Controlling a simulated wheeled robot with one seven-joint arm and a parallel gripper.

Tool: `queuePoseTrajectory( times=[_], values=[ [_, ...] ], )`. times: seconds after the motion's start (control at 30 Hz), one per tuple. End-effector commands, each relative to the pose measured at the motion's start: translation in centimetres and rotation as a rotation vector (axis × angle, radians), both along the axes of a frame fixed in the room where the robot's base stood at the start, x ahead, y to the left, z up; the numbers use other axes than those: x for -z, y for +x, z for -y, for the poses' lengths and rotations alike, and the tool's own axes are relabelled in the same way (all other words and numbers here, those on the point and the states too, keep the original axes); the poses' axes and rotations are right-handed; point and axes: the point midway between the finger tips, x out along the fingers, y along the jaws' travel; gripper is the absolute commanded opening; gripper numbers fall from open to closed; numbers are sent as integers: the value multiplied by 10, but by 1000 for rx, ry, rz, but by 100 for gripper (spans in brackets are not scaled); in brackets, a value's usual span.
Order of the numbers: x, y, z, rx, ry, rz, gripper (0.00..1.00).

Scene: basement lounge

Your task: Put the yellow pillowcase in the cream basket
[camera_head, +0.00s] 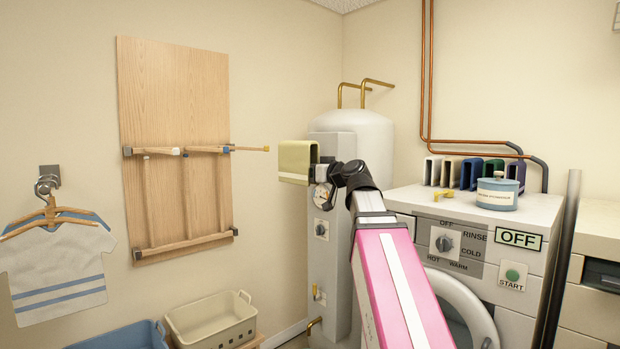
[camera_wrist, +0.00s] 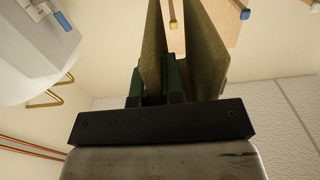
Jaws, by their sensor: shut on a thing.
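The yellow pillowcase (camera_head: 295,158) is a stiff, folded, olive-yellow piece, held in the air in front of the grey water heater. My gripper (camera_head: 318,172) is shut on it at its right side; the arm partly hides the grip. In the wrist view, my green fingers (camera_wrist: 153,78) are closed on one panel of the pillowcase (camera_wrist: 207,45), and its other panel stands open to the right. The cream basket (camera_head: 213,330) is low at the bottom of the head view, left of the heater and well below the pillowcase. It looks empty.
A blue basket (camera_head: 125,337) stands left of the cream one. A wooden board (camera_head: 175,90) with pegs is on the wall, and a striped shirt (camera_head: 57,270) hangs at left. The washer (camera_head: 480,225) at right carries several folded coloured pieces and a blue tub (camera_head: 497,194).

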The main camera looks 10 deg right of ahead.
Motion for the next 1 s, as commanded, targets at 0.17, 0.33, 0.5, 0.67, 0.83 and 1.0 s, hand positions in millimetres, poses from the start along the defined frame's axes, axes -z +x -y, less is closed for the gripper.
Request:
queuePoseTrajectory(
  times=[0.17,0.33,0.5,0.67,0.83,1.0],
  values=[
    [12,8,4,44,1,-2,0],
    [43,37,16,159,-1,-3,0],
    [78,68,32,299,0,-2,0],
    [113,95,46,427,-2,-1,0],
    [145,118,55,531,-2,0,0],
    [168,133,58,585,-1,2,0]
  ],
)
